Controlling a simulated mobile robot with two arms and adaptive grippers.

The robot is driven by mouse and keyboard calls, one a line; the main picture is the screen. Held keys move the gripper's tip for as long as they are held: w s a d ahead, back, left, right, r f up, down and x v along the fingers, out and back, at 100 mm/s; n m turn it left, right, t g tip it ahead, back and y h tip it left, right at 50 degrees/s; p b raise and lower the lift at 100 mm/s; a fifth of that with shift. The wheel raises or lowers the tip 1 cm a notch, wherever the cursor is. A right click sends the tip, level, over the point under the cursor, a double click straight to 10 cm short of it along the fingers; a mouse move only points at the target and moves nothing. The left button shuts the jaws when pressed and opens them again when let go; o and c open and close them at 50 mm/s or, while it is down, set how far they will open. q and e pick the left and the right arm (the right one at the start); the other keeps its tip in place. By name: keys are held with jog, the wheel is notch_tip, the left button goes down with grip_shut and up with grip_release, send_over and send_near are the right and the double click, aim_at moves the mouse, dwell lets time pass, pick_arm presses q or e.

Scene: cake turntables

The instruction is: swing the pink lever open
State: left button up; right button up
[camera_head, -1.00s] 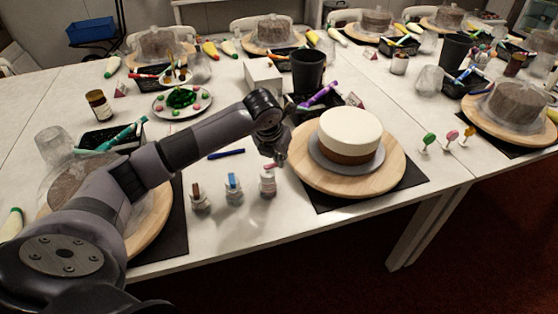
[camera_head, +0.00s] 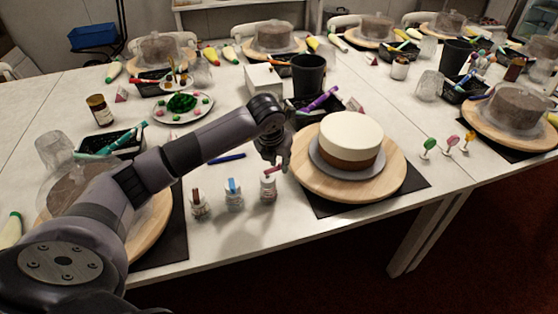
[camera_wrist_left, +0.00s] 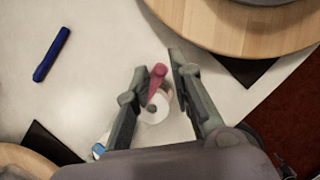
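The pink lever (camera_head: 274,169) is on top of a small jar (camera_head: 268,188), the rightmost of three near the table's front edge. In the head view it sticks out to the right, towards my left gripper (camera_head: 281,163). In the left wrist view the lever (camera_wrist_left: 157,76) lies between the two fingers of my left gripper (camera_wrist_left: 159,62). The fingers are apart, with a clear gap on the right finger's side; the left finger is close to the lever, and I cannot tell if it touches. The jar's pale round top (camera_wrist_left: 155,110) shows below the lever. My right gripper is not in view.
A jar with a blue top (camera_head: 233,190) and one with a brown-red top (camera_head: 198,204) stand to the left. A wooden turntable (camera_head: 390,181) with a cake (camera_head: 351,136) is close on the right. A blue pen (camera_head: 228,158) lies behind the jars.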

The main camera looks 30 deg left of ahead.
pick_arm(q)
jog(key=shift+o, duration=0.6)
jog(key=shift+r, duration=0.15)
jog(key=v, duration=1.1)
jog(key=shift+s+r, duration=0.3)
jog(key=shift+d, duration=0.1)
